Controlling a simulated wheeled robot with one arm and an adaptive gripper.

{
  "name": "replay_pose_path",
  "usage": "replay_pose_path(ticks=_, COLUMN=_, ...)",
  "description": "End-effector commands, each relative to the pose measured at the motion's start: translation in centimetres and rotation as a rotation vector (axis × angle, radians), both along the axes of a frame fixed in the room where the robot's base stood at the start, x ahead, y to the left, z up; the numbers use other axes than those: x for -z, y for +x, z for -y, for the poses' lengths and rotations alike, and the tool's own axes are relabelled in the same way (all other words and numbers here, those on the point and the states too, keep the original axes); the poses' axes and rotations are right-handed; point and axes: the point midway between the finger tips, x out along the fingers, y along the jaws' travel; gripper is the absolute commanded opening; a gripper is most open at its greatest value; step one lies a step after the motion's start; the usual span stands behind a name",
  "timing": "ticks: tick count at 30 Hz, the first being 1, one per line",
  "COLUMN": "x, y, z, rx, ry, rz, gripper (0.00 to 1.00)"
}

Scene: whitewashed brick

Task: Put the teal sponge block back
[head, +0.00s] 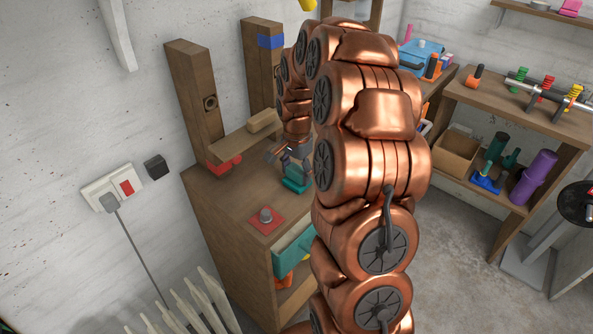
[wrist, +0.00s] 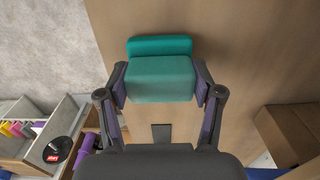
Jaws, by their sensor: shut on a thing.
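My gripper (wrist: 160,82) is shut on the teal sponge block (wrist: 160,90), with one finger on each side of it in the wrist view. A darker teal slab (wrist: 160,46) shows just beyond the block; I cannot tell whether the two touch. In the head view my gripper (head: 287,153) points down over the wooden cabinet top (head: 238,205). The block (head: 295,170) shows small and partly hidden beneath it, with the darker teal slab (head: 297,186) just below.
A red pad with a grey knob (head: 265,216) lies near the cabinet's front. A teal drawer (head: 293,250) is in the front. Wooden posts (head: 196,90) and a light wood block (head: 264,120) stand behind. A shelf unit (head: 515,115) with coloured items is at right. My arm hides the middle.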

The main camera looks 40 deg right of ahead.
Motion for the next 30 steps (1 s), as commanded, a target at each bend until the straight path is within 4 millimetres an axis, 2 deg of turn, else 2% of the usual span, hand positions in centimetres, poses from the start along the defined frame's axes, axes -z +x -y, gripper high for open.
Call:
replay_pose_path(ticks=5, x=0.5, y=0.0, z=0.0, rx=0.000, ry=0.000, rz=0.000, gripper=0.33)
replay_pose_path(ticks=6, x=0.3, y=0.0, z=0.0, rx=0.000, ry=0.001, rz=0.000, gripper=0.70)
replay_pose_path(ticks=12, x=0.3, y=0.0, z=0.0, rx=0.000, ry=0.000, rz=0.000, gripper=0.91)
replay_pose_path(ticks=23, x=0.1, y=0.0, z=0.0, rx=0.000, ry=0.000, rz=0.000, gripper=0.91)
replay_pose_path(ticks=26, x=-0.3, y=0.1, z=0.0, rx=0.000, ry=-0.001, rz=0.002, gripper=0.91)
replay_pose_path(ticks=30, x=-2.2, y=0.1, z=0.1, rx=0.000, ry=-0.003, rz=0.005, gripper=0.91)
